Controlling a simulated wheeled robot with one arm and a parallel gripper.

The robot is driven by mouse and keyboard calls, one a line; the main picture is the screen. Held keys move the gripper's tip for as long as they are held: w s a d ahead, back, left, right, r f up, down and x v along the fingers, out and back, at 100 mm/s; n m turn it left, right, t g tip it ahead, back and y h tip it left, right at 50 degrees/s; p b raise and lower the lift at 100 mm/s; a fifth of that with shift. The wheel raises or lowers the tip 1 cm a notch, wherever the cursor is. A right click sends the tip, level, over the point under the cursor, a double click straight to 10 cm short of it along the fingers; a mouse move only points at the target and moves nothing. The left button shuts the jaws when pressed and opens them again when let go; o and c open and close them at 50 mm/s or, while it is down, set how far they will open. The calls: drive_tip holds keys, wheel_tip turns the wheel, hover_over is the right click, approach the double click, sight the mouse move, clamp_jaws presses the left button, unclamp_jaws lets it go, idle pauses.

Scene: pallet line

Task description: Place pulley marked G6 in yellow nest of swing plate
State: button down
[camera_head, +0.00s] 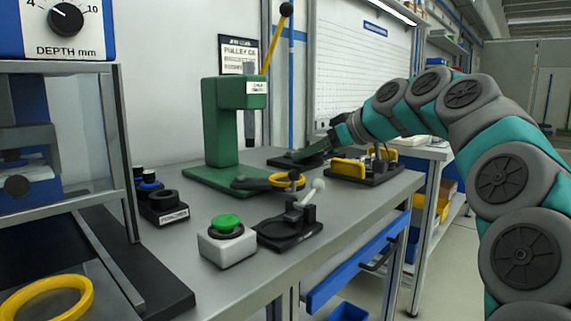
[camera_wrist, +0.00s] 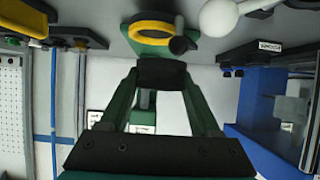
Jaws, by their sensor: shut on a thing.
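My gripper (camera_head: 304,154) reaches in from the right, over the bench behind the swing plate. In the wrist view its two green fingers are closed on a dark piece (camera_wrist: 161,73), seen edge-on; this looks like the pulley, but no G6 mark is readable. The yellow nest (camera_head: 286,180) is a ring on the dark swing plate (camera_head: 250,184), in front of the green press. The nest also shows at the top of the wrist view (camera_wrist: 152,31), apart from the held piece, with a black knob beside it.
The green press (camera_head: 222,140) with a yellow lever stands behind. A white-ball clamp (camera_head: 300,212) and green button box (camera_head: 227,240) are at the front. A black fixture with yellow parts (camera_head: 350,168) is at right. A labelled dark rack (camera_head: 163,207) stands left.

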drive_tip(key=p, duration=0.1)
hover_over(287, 181)
drive_tip(key=shift+s+f, duration=0.15)
drive_tip(key=shift+f, duration=1.95)
drive_tip(key=shift+f+b, duration=0.6)
drive_tip(key=shift+f, duration=0.05)
drive_tip(key=shift+c, duration=0.6)
unclamp_jaws()
drive_tip(key=shift+r, duration=0.1)
